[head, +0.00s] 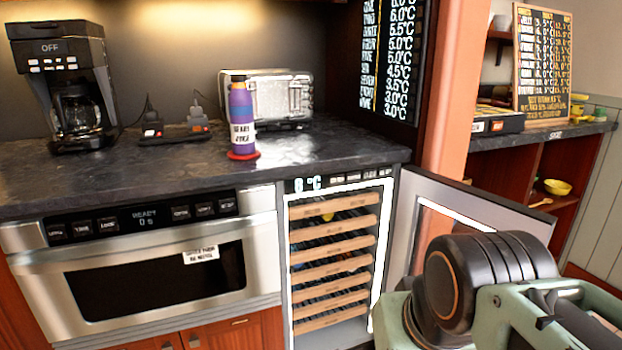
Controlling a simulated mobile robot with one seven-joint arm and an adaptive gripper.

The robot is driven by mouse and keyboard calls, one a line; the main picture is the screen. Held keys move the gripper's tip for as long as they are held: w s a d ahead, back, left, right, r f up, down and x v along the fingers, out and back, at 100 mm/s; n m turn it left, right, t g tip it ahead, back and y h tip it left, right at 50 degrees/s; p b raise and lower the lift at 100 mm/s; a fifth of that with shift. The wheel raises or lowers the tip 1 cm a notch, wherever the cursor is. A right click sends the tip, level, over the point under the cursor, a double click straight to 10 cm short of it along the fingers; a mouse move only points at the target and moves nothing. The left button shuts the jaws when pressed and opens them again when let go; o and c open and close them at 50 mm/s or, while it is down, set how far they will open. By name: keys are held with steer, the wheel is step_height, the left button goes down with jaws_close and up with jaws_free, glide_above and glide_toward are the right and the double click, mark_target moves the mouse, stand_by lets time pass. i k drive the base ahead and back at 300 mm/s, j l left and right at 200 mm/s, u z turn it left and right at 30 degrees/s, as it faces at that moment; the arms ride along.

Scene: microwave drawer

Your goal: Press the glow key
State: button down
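The wine cooler (291,255) stands under the counter with its door open. Its top strip (325,183) shows a lit "8 °C" readout and a row of small dark keys (353,177). Their labels are too small to read, so I cannot tell which one is the glow key. The microwave drawer (150,235) to the left also has dark keys on its panel, around a display reading "READY 0 s". My arm fills the lower right, in front of the open door. The gripper's fingertips are not in view.
The cooler door (475,205) swings out to the right, partly hidden by my arm. The counter (190,165) holds a coffee maker (62,85), a purple bottle (241,115) on a red coaster, and a toaster (280,97). An orange post (462,90) rises behind the door.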

mark_target(367, 174)
steer(key=k+j+z, duration=0.2)
steer(key=j, duration=0.3)
steer(key=k+j+z, duration=0.2)
steer(key=k+j, duration=0.2)
